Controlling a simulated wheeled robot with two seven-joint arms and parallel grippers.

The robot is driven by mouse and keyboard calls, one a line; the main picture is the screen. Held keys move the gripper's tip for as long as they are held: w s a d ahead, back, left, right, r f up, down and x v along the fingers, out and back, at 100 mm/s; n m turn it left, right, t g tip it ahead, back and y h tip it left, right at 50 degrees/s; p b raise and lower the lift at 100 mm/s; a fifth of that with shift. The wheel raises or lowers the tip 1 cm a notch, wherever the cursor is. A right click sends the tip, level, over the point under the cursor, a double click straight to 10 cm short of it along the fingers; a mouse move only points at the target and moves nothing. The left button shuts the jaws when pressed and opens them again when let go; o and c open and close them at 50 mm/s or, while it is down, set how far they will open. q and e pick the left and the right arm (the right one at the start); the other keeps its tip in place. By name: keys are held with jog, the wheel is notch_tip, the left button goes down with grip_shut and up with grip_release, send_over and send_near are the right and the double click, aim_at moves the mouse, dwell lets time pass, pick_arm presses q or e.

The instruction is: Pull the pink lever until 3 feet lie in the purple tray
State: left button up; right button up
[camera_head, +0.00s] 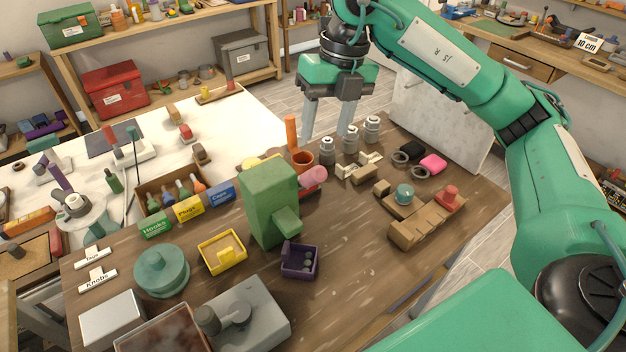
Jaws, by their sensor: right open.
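A green dispenser (268,203) stands upright on the brown table, with a chute facing the front right. The pink lever (314,175) sticks out from its right side. The purple tray (299,262) sits below the chute. A few small grey feet (306,262) lie in the tray; they are too small to count surely. My right gripper (325,136) is open and empty, pointing down behind and above the lever, apart from it. My left gripper is out of view.
A yellow tray (223,252) sits left of the purple tray. Wooden blocks (420,225) lie to the right. The table's front right is clear.

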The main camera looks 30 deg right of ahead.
aim_at(317, 183)
jog(key=f+p, duration=0.1)
jog(key=f, duration=0.3)
jog(key=a+f+p, duration=0.1)
jog(key=f, duration=0.8)
jog(key=shift+a+f+p, duration=0.2)
jog(key=shift+a+p, duration=0.15)
jog(key=shift+p, duration=0.05)
jog(key=shift+w, duration=0.1)
grip_shut()
